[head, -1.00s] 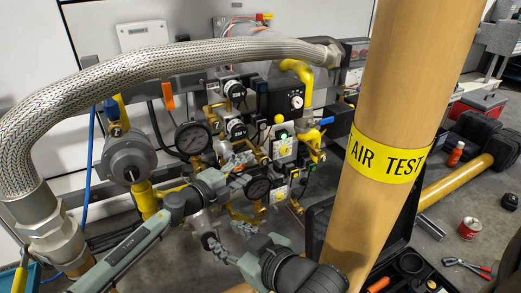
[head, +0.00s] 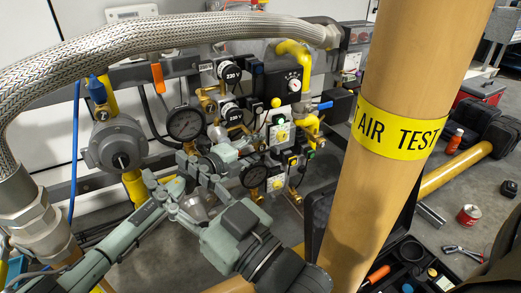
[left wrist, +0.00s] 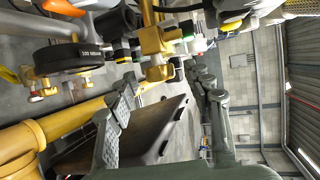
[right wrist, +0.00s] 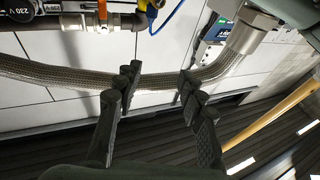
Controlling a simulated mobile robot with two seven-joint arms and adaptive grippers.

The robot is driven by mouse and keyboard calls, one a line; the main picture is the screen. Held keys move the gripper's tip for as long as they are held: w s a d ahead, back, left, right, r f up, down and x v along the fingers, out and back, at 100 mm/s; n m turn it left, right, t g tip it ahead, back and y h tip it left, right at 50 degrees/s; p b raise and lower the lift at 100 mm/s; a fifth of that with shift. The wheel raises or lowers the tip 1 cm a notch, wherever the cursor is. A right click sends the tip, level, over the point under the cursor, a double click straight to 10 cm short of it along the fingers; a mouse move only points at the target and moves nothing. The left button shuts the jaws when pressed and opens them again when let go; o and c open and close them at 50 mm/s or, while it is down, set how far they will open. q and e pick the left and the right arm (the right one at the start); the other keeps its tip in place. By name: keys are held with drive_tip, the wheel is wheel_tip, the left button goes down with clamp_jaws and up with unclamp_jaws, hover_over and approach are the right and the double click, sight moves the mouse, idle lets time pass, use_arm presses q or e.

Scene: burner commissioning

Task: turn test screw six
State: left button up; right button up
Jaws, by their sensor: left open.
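The burner valve assembly stands mid-picture in the head view, with brass fittings and a lower black gauge (head: 255,176). I cannot read a number marking test screw six. My left gripper (head: 218,160) is in front of the assembly, left of that gauge. In the left wrist view its fingers (left wrist: 165,75) are spread and empty, with a brass fitting (left wrist: 157,40) beyond them. My right gripper (head: 168,196) is lower and further left, overlapping the left arm in the picture. In the right wrist view its fingers (right wrist: 160,72) are apart, with nothing held.
A braided hose (head: 150,50) arches over the assembly. A thick tan pipe (head: 400,100) marked AIR TEST stands at the right. A grey round regulator (head: 117,145) is at the left. An open toolbox (head: 405,262) lies on the floor.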

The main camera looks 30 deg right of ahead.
use_arm(q)
drive_tip(key=b+x, duration=0.2)
drive_tip(key=shift+w+d+f, duration=0.1)
drive_tip(key=shift+d+f, duration=0.05)
drive_tip(key=shift+d, duration=0.3)
use_arm(e)
wheel_tip(320, 180, up, 6)
drive_tip(key=s+d+t+y, duration=0.1)
drive_tip(key=s+t, duration=0.1)
drive_tip(key=t, duration=0.2)
drive_tip(key=shift+s+f, duration=0.15)
use_arm(q)
clamp_jaws()
